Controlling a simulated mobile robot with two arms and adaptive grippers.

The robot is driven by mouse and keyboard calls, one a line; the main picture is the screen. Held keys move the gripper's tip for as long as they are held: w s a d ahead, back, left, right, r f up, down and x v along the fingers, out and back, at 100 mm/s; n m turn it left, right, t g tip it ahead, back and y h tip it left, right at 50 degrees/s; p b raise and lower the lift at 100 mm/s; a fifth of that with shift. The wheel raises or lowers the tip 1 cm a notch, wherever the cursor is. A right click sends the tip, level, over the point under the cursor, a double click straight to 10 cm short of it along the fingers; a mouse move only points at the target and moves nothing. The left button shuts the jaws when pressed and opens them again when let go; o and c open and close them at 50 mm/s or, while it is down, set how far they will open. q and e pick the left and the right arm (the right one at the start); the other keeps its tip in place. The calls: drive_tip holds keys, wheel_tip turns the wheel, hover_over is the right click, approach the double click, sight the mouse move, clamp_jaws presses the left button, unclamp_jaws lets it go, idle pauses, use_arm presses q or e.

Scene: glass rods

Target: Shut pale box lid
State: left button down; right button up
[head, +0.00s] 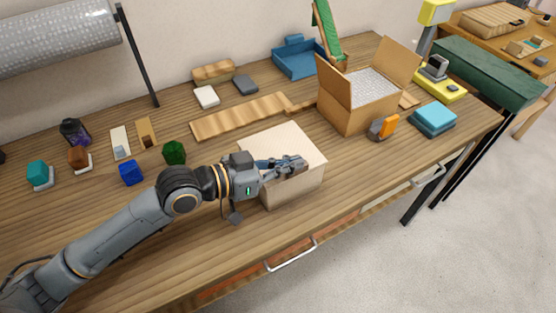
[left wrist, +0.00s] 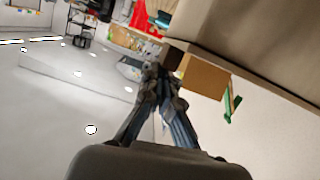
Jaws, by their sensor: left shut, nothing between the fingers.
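The pale box (head: 298,188) stands near the front edge of the wooden table, in the middle of the head view. Its cream lid (head: 283,138) lies over the top and looks flat or nearly flat. I cannot tell whether a small gap is left under it. My left gripper (head: 303,164) is shut and empty, with its fingers lying over the front part of the lid and hiding some of it. Whether they touch it is unclear. In the left wrist view the shut fingers (left wrist: 160,78) point away from the camera. My right gripper is not in view.
An open cardboard box (head: 347,104) with bubble wrap stands to the right, beside an orange tape dispenser (head: 388,125) and blue stack (head: 433,118). A wooden board (head: 238,116) lies behind. Blue (head: 132,173) and green (head: 175,152) blocks sit left, close to my arm.

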use_arm(q)
wheel_tip(320, 180, up, 5)
drive_tip(key=p, duration=0.4)
drive_tip(key=shift+f, duration=0.15)
drive_tip(key=shift+s+a+f+b, duration=0.45)
drive_tip(key=shift+s+a+b, duration=0.05)
drive_tip(key=shift+a, duration=0.2)
drive_tip(key=b+v, duration=0.2)
drive_tip(key=v, duration=0.6)
drive_tip(key=shift+s+r, duration=0.2)
drive_tip(key=shift+r, duration=0.05)
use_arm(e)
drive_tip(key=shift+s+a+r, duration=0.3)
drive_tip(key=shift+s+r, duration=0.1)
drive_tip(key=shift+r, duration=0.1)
